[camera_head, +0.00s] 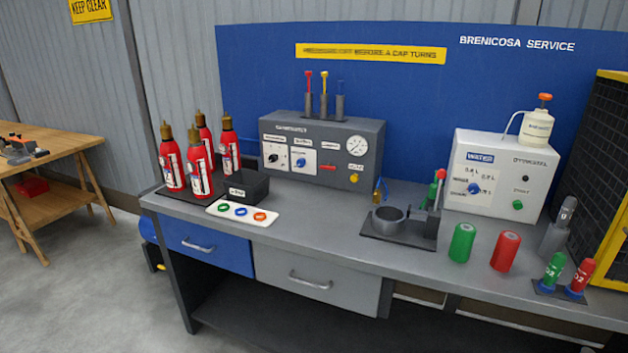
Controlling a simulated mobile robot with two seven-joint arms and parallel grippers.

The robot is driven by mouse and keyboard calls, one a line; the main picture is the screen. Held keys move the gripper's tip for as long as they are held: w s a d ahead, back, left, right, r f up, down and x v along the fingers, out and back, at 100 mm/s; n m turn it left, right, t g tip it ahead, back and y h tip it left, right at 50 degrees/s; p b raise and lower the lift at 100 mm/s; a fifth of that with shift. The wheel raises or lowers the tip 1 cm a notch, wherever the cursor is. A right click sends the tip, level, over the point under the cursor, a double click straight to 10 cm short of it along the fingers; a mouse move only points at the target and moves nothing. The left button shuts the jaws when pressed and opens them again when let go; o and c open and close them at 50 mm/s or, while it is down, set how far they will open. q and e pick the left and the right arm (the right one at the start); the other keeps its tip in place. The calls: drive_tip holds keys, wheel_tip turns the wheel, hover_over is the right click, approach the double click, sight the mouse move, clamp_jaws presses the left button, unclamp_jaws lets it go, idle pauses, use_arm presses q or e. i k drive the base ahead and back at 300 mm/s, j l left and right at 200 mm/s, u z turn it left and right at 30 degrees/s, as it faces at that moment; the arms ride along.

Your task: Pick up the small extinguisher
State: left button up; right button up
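Several red extinguishers with brass-coloured tops and white labels stand upright at the left end of the workbench. One is at the front left (171,168), one at the front middle (199,172), one at the right (229,150), and one behind (203,133) is partly hidden. They look much alike in size, and I cannot tell which one is the small extinguisher. They stand on a dark mat (183,194). Neither of my grippers is in view.
A black box (247,188) and a white tray with coloured rings (262,222) sit right of the extinguishers. A grey control box (345,190), a cup fixture (370,232), green (462,243) and red (505,251) cylinders, and a white machine (475,208) stand farther right. The bench's front middle is clear.

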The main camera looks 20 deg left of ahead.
sight(229, 147)
drive_tip(key=j+z, duration=0.15)
drive_tip(key=z, duration=0.25)
drive_tip(key=j+z, duration=0.1)
drive_tip(key=z, duration=0.25)
drive_tip(key=k+j+z, duration=0.1)
drive_tip(key=j+z, duration=0.15)
drive_tip(key=j, duration=0.2)
drive_tip(key=k+j+z, duration=0.15)
drive_tip(key=j+z, duration=0.15)
drive_tip(key=k+j, duration=0.2)
drive_tip(key=j, duration=0.25)
drive_tip(key=k+j+z, duration=0.1)
drive_tip(key=j, duration=0.3)
drive_tip(key=k+j, duration=0.25)
drive_tip(key=j, duration=0.15)
drive_tip(key=k+j, duration=0.2)
drive_tip(key=j, duration=0.25)
drive_tip(key=z, duration=0.05)
